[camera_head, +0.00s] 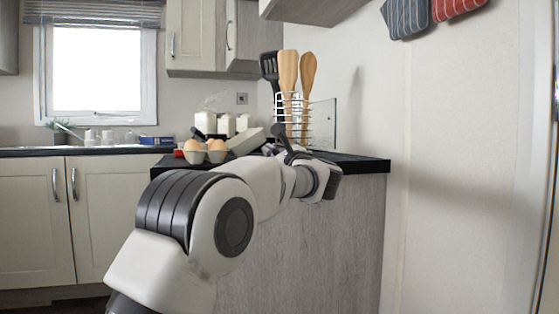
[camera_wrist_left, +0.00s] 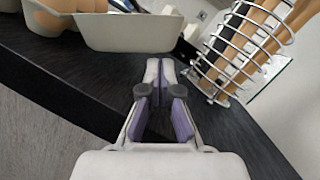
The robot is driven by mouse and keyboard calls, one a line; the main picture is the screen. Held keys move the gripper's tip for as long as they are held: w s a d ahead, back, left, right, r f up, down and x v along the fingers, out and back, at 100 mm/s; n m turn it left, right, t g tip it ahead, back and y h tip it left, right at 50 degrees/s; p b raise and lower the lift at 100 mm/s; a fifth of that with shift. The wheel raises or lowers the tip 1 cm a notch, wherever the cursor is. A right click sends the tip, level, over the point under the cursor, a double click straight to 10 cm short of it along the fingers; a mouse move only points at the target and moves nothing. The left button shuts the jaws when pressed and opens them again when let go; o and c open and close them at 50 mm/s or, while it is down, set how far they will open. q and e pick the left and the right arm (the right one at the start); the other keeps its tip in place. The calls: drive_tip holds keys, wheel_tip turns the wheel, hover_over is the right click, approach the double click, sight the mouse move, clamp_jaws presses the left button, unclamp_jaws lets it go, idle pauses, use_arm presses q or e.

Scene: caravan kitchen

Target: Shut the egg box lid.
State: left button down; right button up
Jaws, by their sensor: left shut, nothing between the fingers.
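The grey egg box (camera_head: 205,158) stands open on the dark counter, with brown eggs (camera_head: 216,146) showing. Its lid (camera_head: 245,141) lies tilted back to the right of the eggs. In the left wrist view, the lid (camera_wrist_left: 128,33) is at the top, beside the eggs (camera_wrist_left: 48,18). My left gripper (camera_head: 269,149) is at the counter just right of the lid, partly hidden by my own arm. My right gripper is not in view.
A wire holder (camera_head: 307,122) with wooden spoons (camera_head: 288,72) and a black spatula (camera_head: 269,66) stands close right of the gripper. White containers (camera_head: 226,125) stand behind the egg box. The counter's front edge (camera_wrist_left: 75,105) runs below the gripper.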

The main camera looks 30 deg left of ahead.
use_arm(q)
drive_tip(key=shift+w+a+r, duration=0.1)
drive_tip(key=shift+w+a, duration=0.05)
drive_tip(key=shift+a, duration=0.2)
